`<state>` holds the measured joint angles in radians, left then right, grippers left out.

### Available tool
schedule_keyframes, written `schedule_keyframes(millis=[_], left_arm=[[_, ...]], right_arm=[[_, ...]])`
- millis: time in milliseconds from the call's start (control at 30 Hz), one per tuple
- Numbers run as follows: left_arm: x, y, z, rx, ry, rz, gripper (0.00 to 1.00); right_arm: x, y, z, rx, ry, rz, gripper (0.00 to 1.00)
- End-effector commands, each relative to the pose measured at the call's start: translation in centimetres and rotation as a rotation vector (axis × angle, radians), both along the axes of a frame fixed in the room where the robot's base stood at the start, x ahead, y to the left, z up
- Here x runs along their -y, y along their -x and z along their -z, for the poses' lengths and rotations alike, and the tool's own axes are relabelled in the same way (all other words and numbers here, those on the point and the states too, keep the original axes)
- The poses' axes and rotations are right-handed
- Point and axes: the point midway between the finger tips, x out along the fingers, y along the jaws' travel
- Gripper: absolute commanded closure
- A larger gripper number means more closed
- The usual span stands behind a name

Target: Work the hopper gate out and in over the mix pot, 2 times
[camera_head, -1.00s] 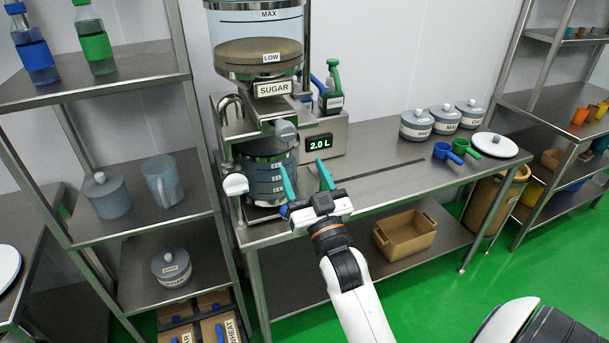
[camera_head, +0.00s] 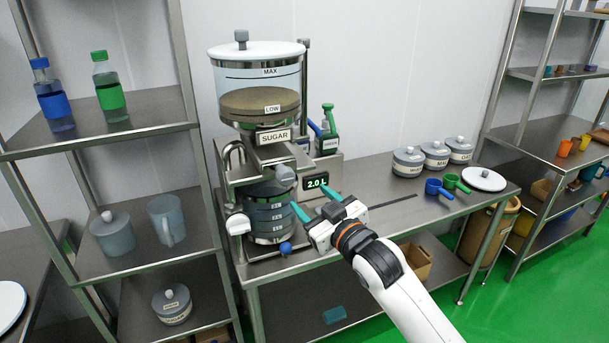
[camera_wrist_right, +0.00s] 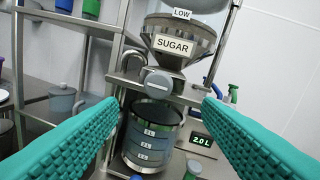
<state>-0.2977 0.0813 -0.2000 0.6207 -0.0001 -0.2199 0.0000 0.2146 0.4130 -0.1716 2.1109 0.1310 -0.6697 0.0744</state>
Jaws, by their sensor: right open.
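The clear sugar hopper (camera_head: 259,85) with a white lid stands over the mix pot (camera_head: 270,222), its contents near the LOW mark. A grey round knob (camera_head: 285,174) sits at the gate under the SUGAR funnel; in the right wrist view the knob (camera_wrist_right: 158,82) faces me above the open pot (camera_wrist_right: 153,138). How far the gate is out is hard to tell. My right gripper (camera_head: 314,200) is open and empty, its teal fingers pointing toward the machine, in front of and right of the pot. The knob appears between the fingers in the wrist view, apart from them. My left gripper is not in view.
A 2.0 L display (camera_head: 315,183) and a green-topped bottle (camera_head: 329,130) are right of the hopper. A white-ended handle (camera_head: 238,224) and blue knob (camera_head: 286,248) are by the pot. Lidded jars (camera_head: 435,155) and scoops (camera_head: 436,188) stand right; the bench between is mostly clear.

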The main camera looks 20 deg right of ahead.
Motion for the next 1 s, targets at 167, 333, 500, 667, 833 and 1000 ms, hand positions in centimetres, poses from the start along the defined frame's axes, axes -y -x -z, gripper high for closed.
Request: schedule_keyframes(millis=[167, 333, 500, 667, 833, 1000], left_arm=[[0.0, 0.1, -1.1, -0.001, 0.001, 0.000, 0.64], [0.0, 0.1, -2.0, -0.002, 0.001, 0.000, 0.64], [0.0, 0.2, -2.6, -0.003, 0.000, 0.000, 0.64], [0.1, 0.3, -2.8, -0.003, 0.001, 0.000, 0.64], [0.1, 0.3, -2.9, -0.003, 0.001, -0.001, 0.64], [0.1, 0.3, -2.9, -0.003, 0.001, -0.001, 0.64]], right_arm=[[-0.6, -3.3, -0.4, 0.002, -0.003, 0.001, 0.41], [-1.2, -6.7, -0.4, 0.002, -0.003, 0.001, 0.41], [-1.6, -9.2, -0.3, 0.003, -0.004, 0.001, 0.41], [-1.9, -10.4, -0.2, 0.004, -0.003, 0.001, 0.41], [-2.0, -10.8, -0.1, 0.004, -0.002, 0.001, 0.41], [-2.0, -10.8, -0.1, 0.004, -0.002, 0.001, 0.41]])
